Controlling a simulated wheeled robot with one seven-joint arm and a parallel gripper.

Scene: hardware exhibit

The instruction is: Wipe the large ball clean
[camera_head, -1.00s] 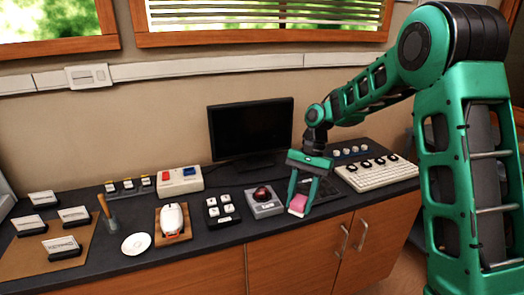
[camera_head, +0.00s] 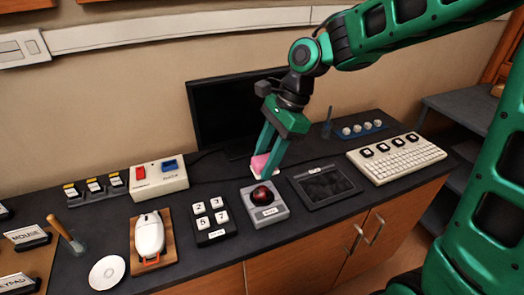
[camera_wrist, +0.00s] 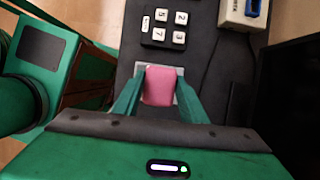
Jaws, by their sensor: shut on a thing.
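The large ball is a dark red trackball (camera_head: 262,196) set in a square grey base (camera_head: 275,213) on the dark counter. My gripper (camera_head: 265,169) is shut on a pink block, like a sponge (camera_head: 260,161), with a pale underside. In the head view it is just behind the ball and seems held above the counter; the exact gap cannot be told. In the wrist view the pink sponge (camera_wrist: 160,86) sits between both fingers. It covers part of the grey base (camera_wrist: 139,71) and hides the ball.
A number keypad (camera_head: 214,220) stands left of the base, and a dark tablet (camera_head: 325,185) stands right. A black monitor (camera_head: 215,110) rises behind. A white mouse (camera_head: 150,236), a box with red and blue switches (camera_head: 160,182) and a keyboard (camera_head: 400,158) also crowd the counter.

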